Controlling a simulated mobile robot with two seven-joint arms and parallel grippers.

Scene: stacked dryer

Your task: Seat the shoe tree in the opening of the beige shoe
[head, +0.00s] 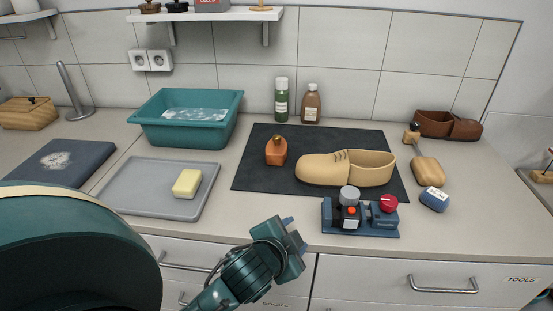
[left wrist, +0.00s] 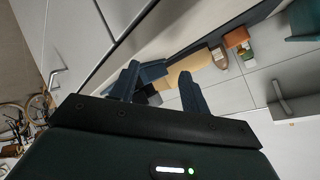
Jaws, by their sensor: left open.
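The beige shoe (head: 345,169) lies on the dark mat (head: 262,178), its toe to the left and its opening to the right. It also shows small beyond the fingers in the left wrist view (left wrist: 186,70). The wooden shoe tree (head: 427,169) lies on the counter just right of the mat, its knob end pointing away from me. My left gripper (head: 297,233) is open and empty, in front of the counter edge and short of the mat. Its two spread fingers show in the left wrist view (left wrist: 158,92). My right gripper is not seen.
A blue clamp-like device (head: 360,217) stands at the mat's front edge. A grey tray (head: 143,192) holds a yellow sponge (head: 187,183). A teal basin (head: 187,119) stands behind.

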